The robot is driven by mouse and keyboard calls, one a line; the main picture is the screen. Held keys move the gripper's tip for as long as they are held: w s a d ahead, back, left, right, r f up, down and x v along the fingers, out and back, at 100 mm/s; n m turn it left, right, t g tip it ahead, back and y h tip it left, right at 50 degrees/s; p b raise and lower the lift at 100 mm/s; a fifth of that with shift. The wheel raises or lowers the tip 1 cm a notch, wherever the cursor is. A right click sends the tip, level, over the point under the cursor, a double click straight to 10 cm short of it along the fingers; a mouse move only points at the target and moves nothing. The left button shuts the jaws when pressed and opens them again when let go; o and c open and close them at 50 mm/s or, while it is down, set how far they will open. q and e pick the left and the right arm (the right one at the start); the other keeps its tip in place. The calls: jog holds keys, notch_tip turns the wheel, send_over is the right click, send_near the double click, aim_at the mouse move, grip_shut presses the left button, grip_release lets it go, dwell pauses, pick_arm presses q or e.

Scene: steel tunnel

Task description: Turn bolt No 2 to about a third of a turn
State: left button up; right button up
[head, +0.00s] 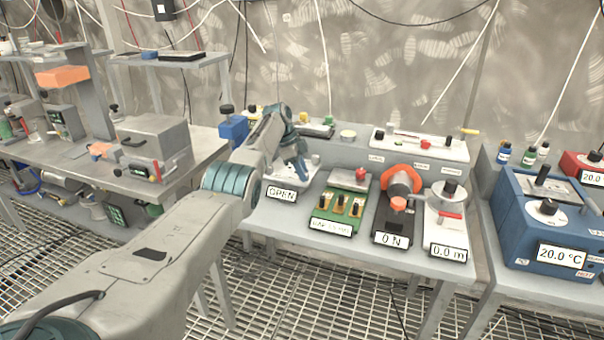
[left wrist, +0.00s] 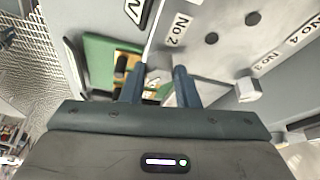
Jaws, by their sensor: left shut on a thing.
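In the left wrist view, a pale grey plate carries the labels No 2 (left wrist: 178,29), No 3 (left wrist: 263,62) and No 4 (left wrist: 303,32). My left gripper (left wrist: 159,84) is beside the No 2 label, its two dark fingers shut on bolt No 2 (left wrist: 158,92). Only a little pale metal shows between the fingers; the rest of the bolt is hidden. A pale hex bolt, No 3 (left wrist: 248,90), stands clear to the right. In the head view, my left gripper (head: 302,176) points down at the unit behind the OPEN sign (head: 282,194). My right gripper is not in view.
A green board with brass parts (head: 342,206) stands just right of the gripper. Beyond it are a black 0 N unit (head: 394,222) and a white 0.0 m unit (head: 446,222). A blue block (head: 234,130) stands behind my left arm. A blue 20.0 °C box (head: 548,215) is at right.

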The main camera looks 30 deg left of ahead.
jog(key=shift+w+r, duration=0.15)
pick_arm(q)
jog(key=o, duration=1)
jog(key=shift+a+r, duration=0.1)
jog(key=shift+r, duration=0.1)
jog(key=b+v, duration=0.1)
jog(key=v, duration=0.9)
jog(key=shift+r, duration=0.2)
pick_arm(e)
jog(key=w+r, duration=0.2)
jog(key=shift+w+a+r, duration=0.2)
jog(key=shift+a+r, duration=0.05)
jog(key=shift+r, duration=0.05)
pick_arm(q)
jog(key=shift+s+f, duration=0.1)
